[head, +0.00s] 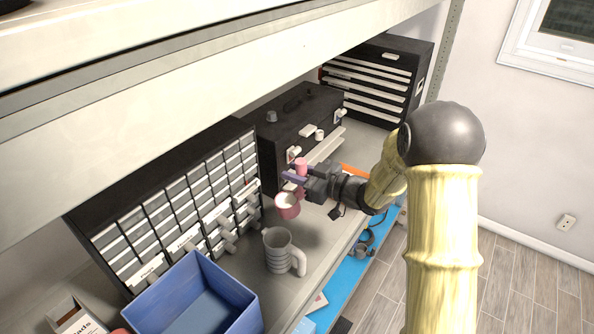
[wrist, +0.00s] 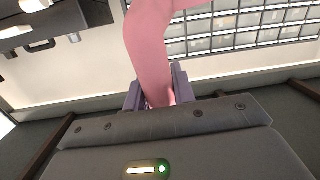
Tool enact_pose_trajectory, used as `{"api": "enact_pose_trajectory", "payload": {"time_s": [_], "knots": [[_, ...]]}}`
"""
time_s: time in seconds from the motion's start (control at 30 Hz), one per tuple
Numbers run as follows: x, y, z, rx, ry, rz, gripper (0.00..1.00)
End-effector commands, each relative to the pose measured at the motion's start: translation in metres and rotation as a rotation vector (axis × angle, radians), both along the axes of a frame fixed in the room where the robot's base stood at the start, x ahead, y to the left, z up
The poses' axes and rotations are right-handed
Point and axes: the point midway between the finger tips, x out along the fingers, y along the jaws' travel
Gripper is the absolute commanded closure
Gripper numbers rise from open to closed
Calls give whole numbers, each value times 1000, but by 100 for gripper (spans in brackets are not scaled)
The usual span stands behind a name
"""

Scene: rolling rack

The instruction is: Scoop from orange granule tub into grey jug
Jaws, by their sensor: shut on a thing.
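My gripper (head: 295,180) is shut on the handle of a pink scoop (head: 287,207), which it holds above the shelf. The scoop's cup hangs below the fingers with its opening up and a pale inside; I cannot tell whether granules are in it. In the wrist view the pink handle (wrist: 150,50) stands between the two purple fingers of my gripper (wrist: 158,92). The grey jug (head: 279,253) stands upright on the shelf, below and slightly left of the scoop, apart from it, handle to the right. An orange edge (head: 354,170) shows behind my arm; I cannot tell whether it is the granule tub.
A blue bin (head: 195,300) stands left of the jug. A small-drawer cabinet (head: 170,215) and black toolboxes (head: 300,120) line the back. An upper shelf (head: 200,75) overhangs them. Bare shelf shows around the jug.

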Motion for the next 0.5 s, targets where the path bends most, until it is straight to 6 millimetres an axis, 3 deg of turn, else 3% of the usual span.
{"api": "enact_pose_trajectory", "payload": {"time_s": [0.27,0.5], "knots": [[-2,4,-10,-29,-18,1,99],[-6,12,-32,-112,-63,5,99]]}}
